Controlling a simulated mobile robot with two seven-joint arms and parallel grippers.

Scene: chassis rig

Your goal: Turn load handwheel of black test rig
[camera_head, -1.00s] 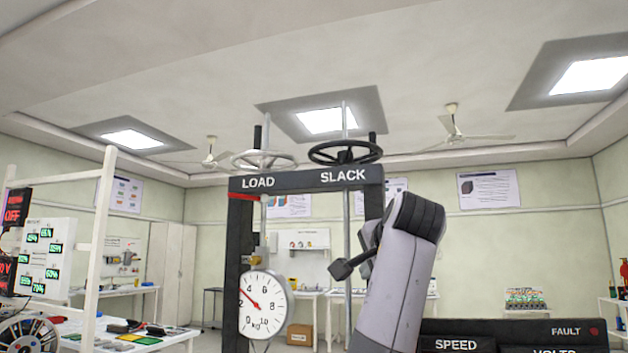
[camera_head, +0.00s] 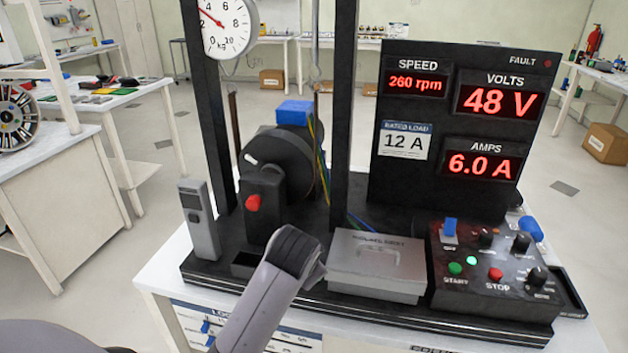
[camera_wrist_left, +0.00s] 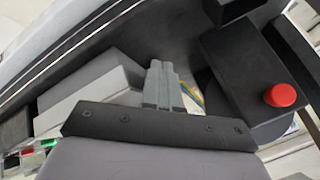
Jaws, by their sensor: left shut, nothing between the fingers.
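The black test rig stands on a white bench; its frame post (camera_head: 344,110) and dark base show in the head view. The load handwheel is out of the head view's frame now. A round white kg dial (camera_head: 229,27) hangs at the top left, its lower part visible. My left arm reaches up from the bottom in front of the rig, and its gripper (camera_wrist_left: 160,72) shows in the left wrist view, shut and empty. A red knob (camera_head: 253,203) on the rig's front block also shows in the left wrist view (camera_wrist_left: 281,95). My right gripper is not in view.
A display panel (camera_head: 400,112) reads 260 rpm, 48 V and 6.0 A. A control box (camera_head: 470,290) with START and STOP buttons and a grey box (camera_head: 372,268) sit on the base front. A grey handheld meter (camera_head: 200,220) stands at left. A side bench (camera_head: 50,160) is further left.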

